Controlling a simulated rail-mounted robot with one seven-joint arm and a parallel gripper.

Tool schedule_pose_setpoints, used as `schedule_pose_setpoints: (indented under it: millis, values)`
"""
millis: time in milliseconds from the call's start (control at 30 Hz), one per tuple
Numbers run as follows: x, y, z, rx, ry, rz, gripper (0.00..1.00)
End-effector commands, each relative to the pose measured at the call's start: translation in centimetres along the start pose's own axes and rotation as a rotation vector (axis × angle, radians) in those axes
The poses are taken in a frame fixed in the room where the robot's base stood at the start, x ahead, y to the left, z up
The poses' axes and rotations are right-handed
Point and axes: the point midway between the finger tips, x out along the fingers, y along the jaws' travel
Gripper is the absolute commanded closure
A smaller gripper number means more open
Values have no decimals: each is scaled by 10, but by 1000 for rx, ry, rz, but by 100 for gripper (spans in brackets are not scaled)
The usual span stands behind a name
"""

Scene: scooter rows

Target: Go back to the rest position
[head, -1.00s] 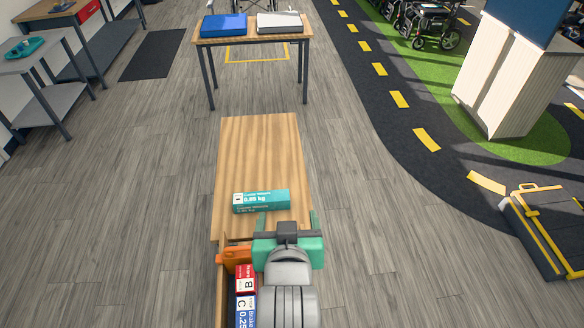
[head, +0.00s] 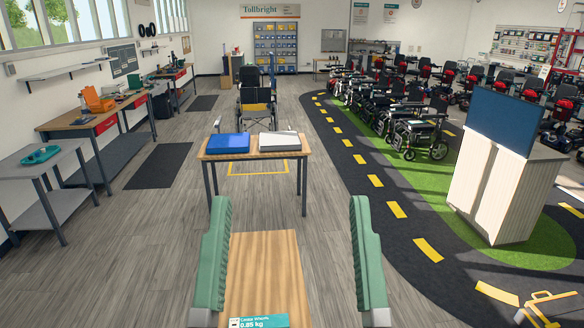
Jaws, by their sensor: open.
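My gripper (head: 290,262) is open and empty in the head view. Its two green fingers stand wide apart at the lower middle of the picture, pointing away from me. Between and beyond them lies the wooden board (head: 266,262) of my tray. A teal box marked 0.85 kg (head: 258,321) lies on that board at the bottom edge, mostly cut off by the frame. The rest of my arm is out of view.
A wooden table (head: 252,152) with a blue case (head: 228,143) and a white case (head: 280,142) stands ahead. A wheelchair (head: 256,100) is behind it. Workbenches (head: 95,118) line the left. A white counter (head: 503,190) stands right. The grey floor between is clear.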

Motion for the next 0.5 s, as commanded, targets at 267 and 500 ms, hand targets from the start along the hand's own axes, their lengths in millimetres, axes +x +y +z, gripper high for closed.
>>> schedule_pose_setpoints:
  millis: [267,500]
  values:
    - [81,-1,-117,19,-1,-5,24]
    - [81,-2,-116,23,-4,-6,24]
